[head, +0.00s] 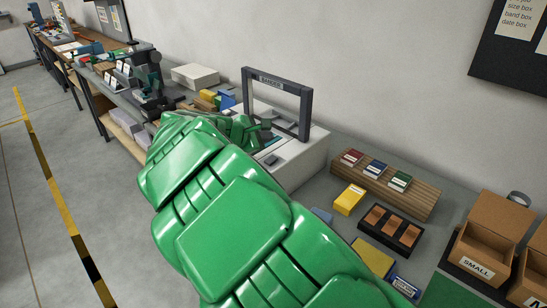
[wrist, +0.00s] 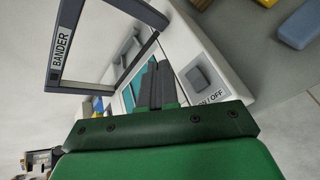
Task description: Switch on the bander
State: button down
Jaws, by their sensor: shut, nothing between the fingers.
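The bander is a white machine (head: 309,158) on the bench with a dark grey arch (head: 309,105) labelled BANDER. The arch also shows in the wrist view (wrist: 68,50). A grey square rocker switch (wrist: 200,75) sits on the white body, beside printing that reads ON/OFF, partly hidden by my gripper's body. My green gripper (head: 265,127) is at the bander in front of the arch. In the wrist view, its dark fingers (wrist: 156,70) are shut and empty, just left of the switch. I cannot tell whether they touch anything. The switch's state is unclear.
A wooden rack (head: 427,201) with red, blue and green blocks is right of the bander. A yellow block (head: 349,199), a dark tray (head: 361,222) and cardboard boxes (head: 485,240) stand farther right. A microscope-like device (head: 149,83) and a pale box (head: 195,76) are left.

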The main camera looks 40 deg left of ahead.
aim_at(270, 160)
jog(key=shift+w+f, duration=0.25)
jog(key=shift+f, duration=0.65)
jog(key=shift+w+f, duration=0.25)
jog(key=shift+f, duration=0.6)
jog(key=shift+w+f, duration=0.25)
jog(key=shift+f, duration=0.65)
jog(key=shift+w+f, duration=0.1)
jog(key=shift+f, duration=0.05)
jog(key=shift+f, duration=0.25)
jog(key=shift+w+f, duration=0.15)
jog(key=shift+f, duration=0.15)
dwell(0.7)
dwell(0.4)
jog(key=shift+s+r, duration=0.2)
jog(key=shift+r, duration=0.55)
jog(key=r, duration=0.2)
jog(key=s+r, duration=0.1)
jog(key=r, duration=0.1)
jog(key=shift+s+r, duration=0.2)
jog(key=shift+r, duration=0.2)
